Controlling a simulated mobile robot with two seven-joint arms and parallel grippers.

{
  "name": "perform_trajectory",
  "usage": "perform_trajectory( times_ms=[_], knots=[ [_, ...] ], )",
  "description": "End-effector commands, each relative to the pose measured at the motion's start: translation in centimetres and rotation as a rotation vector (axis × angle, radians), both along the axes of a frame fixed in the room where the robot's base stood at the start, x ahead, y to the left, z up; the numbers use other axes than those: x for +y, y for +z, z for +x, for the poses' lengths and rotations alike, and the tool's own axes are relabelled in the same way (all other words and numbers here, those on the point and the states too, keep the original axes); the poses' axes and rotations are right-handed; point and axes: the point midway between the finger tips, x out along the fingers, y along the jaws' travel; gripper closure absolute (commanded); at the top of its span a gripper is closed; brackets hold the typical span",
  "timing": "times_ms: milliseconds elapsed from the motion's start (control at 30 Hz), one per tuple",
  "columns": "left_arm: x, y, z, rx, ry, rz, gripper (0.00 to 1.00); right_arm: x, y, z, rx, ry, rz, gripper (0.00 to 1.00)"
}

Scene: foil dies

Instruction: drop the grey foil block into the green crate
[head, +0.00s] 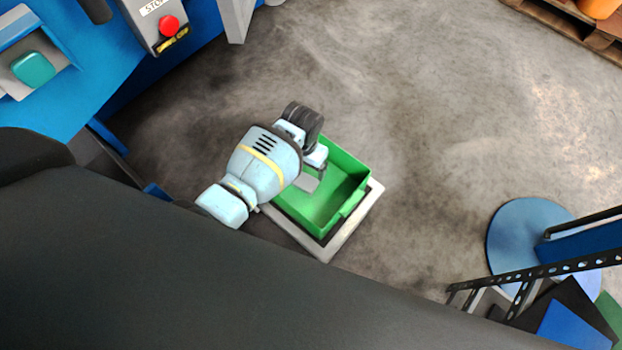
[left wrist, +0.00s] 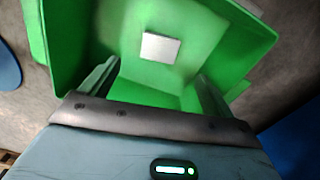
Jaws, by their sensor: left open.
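The green crate (head: 352,165) stands on a pale-framed base on the floor, and its inside fills much of the left wrist view (left wrist: 225,40). The grey foil block (head: 308,184) shows as a small grey square within the crate's outline. In the left wrist view the block (left wrist: 160,48) lies beyond the fingertips, against the green inside, apart from both fingers. I cannot tell whether it rests on the crate's bottom. My left gripper (left wrist: 157,72) is open and empty, pointing into the crate. In the head view its wrist covers the crate's left side. My right gripper is out of view.
A blue machine with a teal block (head: 33,69) and a red stop button (head: 169,26) stands at upper left. A round blue base (head: 515,235) with a perforated rail is at right. A wooden pallet (head: 570,22) is at upper right. The concrete floor between is clear.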

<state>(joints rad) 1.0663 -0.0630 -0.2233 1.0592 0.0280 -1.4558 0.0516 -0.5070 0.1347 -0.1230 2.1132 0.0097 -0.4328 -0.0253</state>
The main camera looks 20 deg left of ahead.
Motion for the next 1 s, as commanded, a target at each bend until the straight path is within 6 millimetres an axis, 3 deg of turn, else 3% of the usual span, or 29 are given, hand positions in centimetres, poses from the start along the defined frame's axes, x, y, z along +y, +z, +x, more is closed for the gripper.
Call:
perform_trajectory(
  times_ms=[500,1000],
  knots=[
    [0.0,7.1,0.1,-0.004,0.000,-0.001,0.12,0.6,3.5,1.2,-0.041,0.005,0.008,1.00],
    [0.0,7.7,0.0,-0.001,0.000,0.000,0.12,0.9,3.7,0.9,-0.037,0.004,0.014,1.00]
  ],
)
